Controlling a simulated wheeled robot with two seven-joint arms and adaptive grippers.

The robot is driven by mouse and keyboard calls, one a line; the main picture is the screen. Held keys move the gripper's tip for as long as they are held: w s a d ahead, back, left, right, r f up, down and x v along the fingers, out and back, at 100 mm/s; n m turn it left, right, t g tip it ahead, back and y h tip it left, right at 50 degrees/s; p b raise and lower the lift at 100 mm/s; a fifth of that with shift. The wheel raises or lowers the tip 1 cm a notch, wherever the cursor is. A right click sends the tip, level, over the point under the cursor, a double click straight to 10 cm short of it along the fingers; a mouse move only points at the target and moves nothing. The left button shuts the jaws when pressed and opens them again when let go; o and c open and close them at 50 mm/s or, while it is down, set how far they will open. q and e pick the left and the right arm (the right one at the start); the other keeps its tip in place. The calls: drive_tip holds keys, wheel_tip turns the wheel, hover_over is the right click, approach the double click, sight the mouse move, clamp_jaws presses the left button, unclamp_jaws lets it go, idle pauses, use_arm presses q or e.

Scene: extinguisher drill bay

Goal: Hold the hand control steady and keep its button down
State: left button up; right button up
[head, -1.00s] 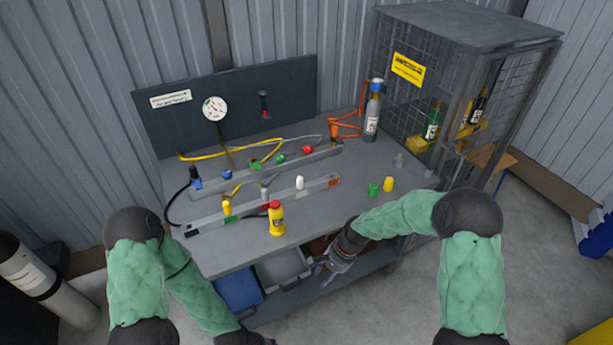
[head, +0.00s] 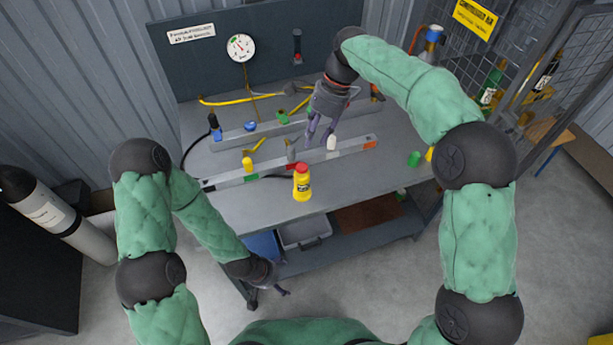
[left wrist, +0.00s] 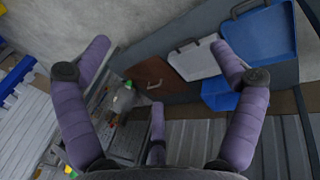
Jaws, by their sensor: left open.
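No thing is plainly marked as the hand control. A dark upright piece with a red part (head: 297,45) is mounted on the back panel, and a black handle with a blue base (head: 213,127) stands at the bench's left end with a black cable. My right gripper (head: 318,138) is over the bench, fingers pointing down near a white-capped piece (head: 331,142); its fingers look apart, with nothing seen between them. My left gripper (head: 272,293) is low, in front of the bench. In the left wrist view its fingers (left wrist: 155,90) are spread and empty.
A yellow bottle with a red cap (head: 302,182) stands near the bench's front edge. Two metal rails (head: 220,181) carry coloured valves. A gauge (head: 241,47) is on the panel. Grey and blue bins (head: 305,234) sit on the lower shelf. A mesh cage (head: 560,70) stands at right.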

sight(305, 185)
use_arm(q)
drive_tip(key=w+d+r+m+t+h, duration=0.1)
drive_tip(key=w+d+r+m+t, duration=0.3)
drive_tip(key=d+r, duration=0.4)
drive_tip(key=w+d+r+m+t, duration=0.2)
drive_tip(key=w+d+r+m, duration=0.35)
drive_tip(key=d, duration=0.55)
drive_tip(key=w+a+r+n+t+y, duration=0.35)
drive_tip(key=a+r+n+t, duration=0.35)
drive_tip(key=a+r, duration=0.4)
drive_tip(key=shift+n+g+y, duration=0.25)
drive_tip(key=shift+n+g, duration=0.1)
drive_tip(key=shift+g, duration=0.05)
drive_tip(key=x, duration=0.6)
drive_tip(key=d+x, duration=0.1)
drive_tip(key=x, duration=0.2)
drive_tip(key=shift+w+r, duration=0.3)
drive_tip(key=shift+r, duration=0.05)
